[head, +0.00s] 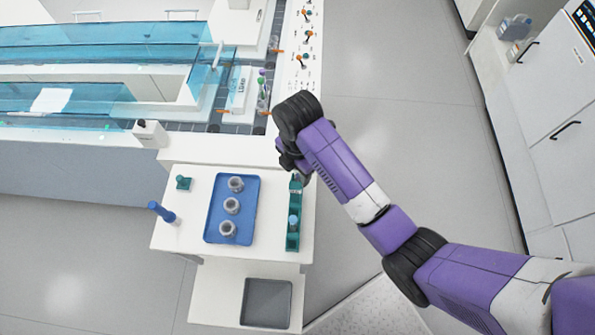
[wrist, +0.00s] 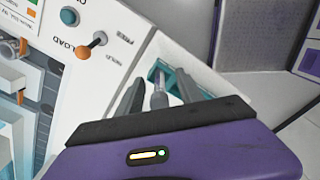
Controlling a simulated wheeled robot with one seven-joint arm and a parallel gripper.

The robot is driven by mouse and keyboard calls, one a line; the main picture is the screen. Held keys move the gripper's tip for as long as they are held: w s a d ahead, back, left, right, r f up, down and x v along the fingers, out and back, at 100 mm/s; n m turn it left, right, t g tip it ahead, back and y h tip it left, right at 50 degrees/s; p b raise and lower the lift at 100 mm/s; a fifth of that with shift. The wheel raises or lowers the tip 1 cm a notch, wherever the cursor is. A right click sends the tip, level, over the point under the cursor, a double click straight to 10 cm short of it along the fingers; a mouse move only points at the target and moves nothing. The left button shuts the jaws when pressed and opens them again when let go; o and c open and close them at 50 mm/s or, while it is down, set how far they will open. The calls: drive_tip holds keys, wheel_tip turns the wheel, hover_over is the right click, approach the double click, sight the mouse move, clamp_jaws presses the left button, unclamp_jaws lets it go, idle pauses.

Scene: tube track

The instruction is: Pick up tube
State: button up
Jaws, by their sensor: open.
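A narrow teal rack (head: 293,240) lies along the right side of the small white cart. A tube with a light blue cap (head: 293,222) stands in its nearer part. My gripper (head: 292,160) is above the far end of the rack and mostly hidden behind my wrist. In the wrist view my gripper (wrist: 160,88) is open, its two dark fingers apart. A slim grey tube (wrist: 159,97) shows between the fingers, with part of the teal rack (wrist: 181,94) behind it. I cannot tell whether the fingers touch the tube.
A blue tray (head: 245,235) with three grey round parts lies left of the rack. The tube track machine (head: 210,128) stands behind. Open floor (head: 400,140) lies right.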

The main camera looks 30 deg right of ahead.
clamp_jaws()
drive_tip(key=shift+r, duration=0.15)
